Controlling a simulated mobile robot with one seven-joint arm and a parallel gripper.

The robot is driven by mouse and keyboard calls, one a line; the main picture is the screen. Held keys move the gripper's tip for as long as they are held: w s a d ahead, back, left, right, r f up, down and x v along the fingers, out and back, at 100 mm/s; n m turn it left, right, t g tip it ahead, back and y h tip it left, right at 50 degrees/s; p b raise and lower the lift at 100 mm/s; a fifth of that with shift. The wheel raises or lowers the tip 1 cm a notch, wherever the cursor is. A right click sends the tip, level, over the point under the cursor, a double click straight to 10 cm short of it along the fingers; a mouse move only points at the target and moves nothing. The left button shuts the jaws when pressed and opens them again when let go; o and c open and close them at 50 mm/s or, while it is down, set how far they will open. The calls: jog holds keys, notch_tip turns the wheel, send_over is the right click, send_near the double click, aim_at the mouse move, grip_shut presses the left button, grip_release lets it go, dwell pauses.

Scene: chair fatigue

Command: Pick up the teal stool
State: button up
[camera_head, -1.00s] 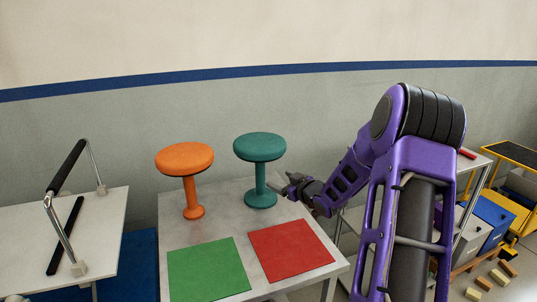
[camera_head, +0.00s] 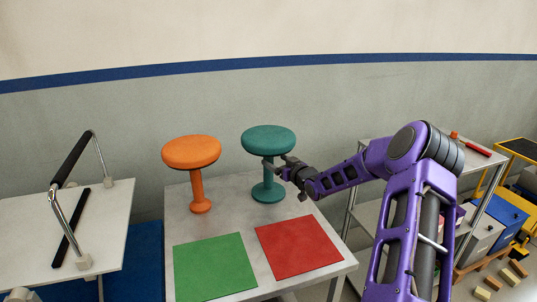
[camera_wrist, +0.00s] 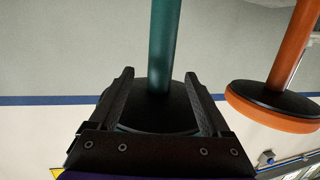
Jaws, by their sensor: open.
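The teal stool (camera_head: 268,142) stands upright on the grey table, with a round seat, a thin stem and a round foot. My gripper (camera_head: 276,166) is at its stem, just below the seat, coming from the right. In the wrist view the picture is upside down. There the teal stem (camera_wrist: 163,50) runs between the two dark fingers of my gripper (camera_wrist: 160,84), with a gap on each side. The fingers are open. The dark underside of the seat (camera_wrist: 160,112) lies just past them, partly hidden by the gripper.
An orange stool (camera_head: 192,152) stands to the left on the same table (camera_head: 235,222); it also shows in the wrist view (camera_wrist: 285,70). A green mat (camera_head: 212,266) and a red mat (camera_head: 297,247) lie in front. A white cart with a handle (camera_head: 70,165) is at left.

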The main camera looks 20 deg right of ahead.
aim_at(271, 160)
jog(key=shift+f+x, duration=0.2)
jog(key=shift+x, duration=0.75)
jog(key=shift+f+x, duration=0.2)
jog(key=shift+x, duration=0.8)
jog(key=shift+f+x, duration=0.2)
jog(key=shift+x, duration=0.75)
jog(key=shift+s, duration=0.1)
jog(key=shift+c, duration=0.2)
grip_shut()
jog(key=shift+r, duration=0.3)
